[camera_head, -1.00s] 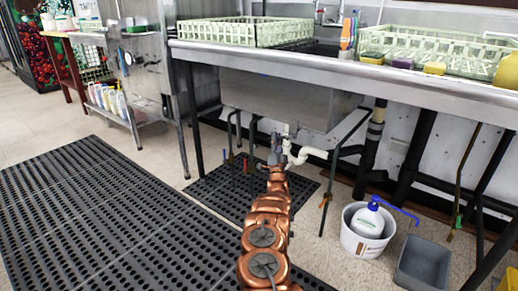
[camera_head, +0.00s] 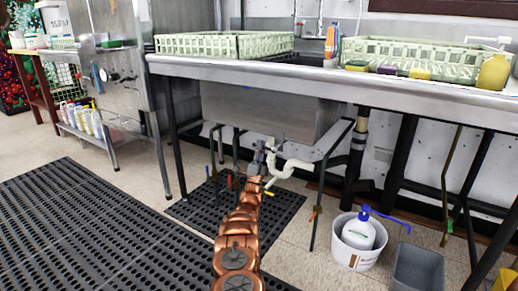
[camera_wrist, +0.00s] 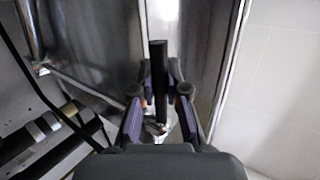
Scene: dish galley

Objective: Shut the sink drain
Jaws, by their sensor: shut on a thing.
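The metal sink basin (camera_head: 270,112) hangs under the steel counter. White drain pipe (camera_head: 289,167) bends out below it. My gripper (camera_head: 262,152) is under the basin, beside this pipe, and small and partly hidden by my copper-coloured arm. In the wrist view my gripper (camera_wrist: 160,97) is shut on a dark upright handle (camera_wrist: 159,70), which stands between its two purple-padded fingers. A metal fitting (camera_wrist: 155,128) shows at the handle's lower end. I cannot tell whether the drain is open or shut.
Counter legs and dark braces stand around the basin. A white bucket (camera_head: 346,260) with a bottle (camera_head: 358,235) and a grey bin (camera_head: 417,268) stand on the floor at right. Black mats (camera_head: 80,230) cover the floor at left. Green racks (camera_head: 210,45) sit on the counter.

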